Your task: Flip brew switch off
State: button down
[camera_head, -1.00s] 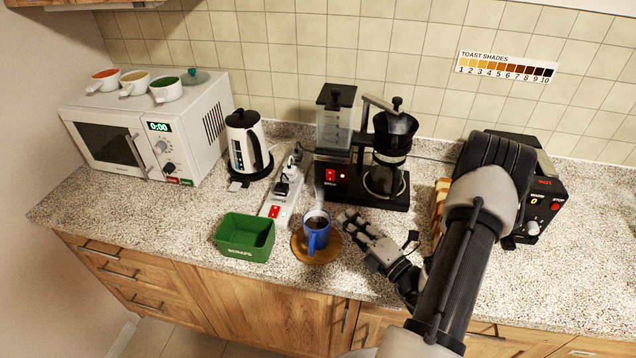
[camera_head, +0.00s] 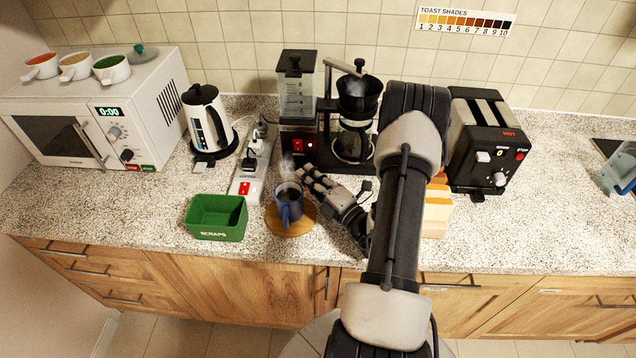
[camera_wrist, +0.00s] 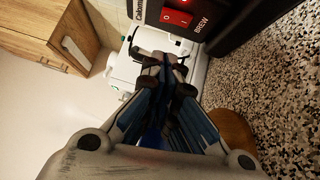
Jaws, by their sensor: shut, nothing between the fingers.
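The coffee maker (camera_head: 299,130) stands against the back wall, with a clear water tank and a glass carafe. Its red brew switch (camera_head: 298,146) is low on the black front panel, beside a lit red light. In the wrist view the red brew switch (camera_wrist: 177,17), marked 0 and 1 next to the word BREW, is at the top edge. I cannot tell which way it is tipped. My gripper (camera_head: 305,174) is shut and empty, just in front of and below the panel. The fingertips (camera_wrist: 166,62) point toward the machine but appear apart from the switch.
A steaming blue mug (camera_head: 289,203) on a wooden coaster (camera_head: 302,226) stands close beside my gripper. A power strip (camera_head: 246,180) with a red switch, a kettle (camera_head: 206,115) and a green scraps bin (camera_head: 217,231) are to the left. A toaster (camera_head: 482,145) is right.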

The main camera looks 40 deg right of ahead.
aim_at(301, 150)
jog(key=w+d, duration=0.1)
jog(key=w, duration=0.1)
jog(key=w+d+b, duration=0.1)
jog(key=w, duration=0.1)
jog(key=w+d+r, duration=0.1)
jog(key=w, duration=0.1)
jog(key=shift+w+d, duration=0.15)
jog(key=shift+w, duration=0.2)
jog(key=shift+w+d+r+m+g+p, duration=0.15)
jog(key=shift+d+r+m+g+p, duration=0.15)
jog(key=shift+p, duration=0.65)
jog(key=shift+f, duration=0.2)
jog(key=shift+a, duration=0.1)
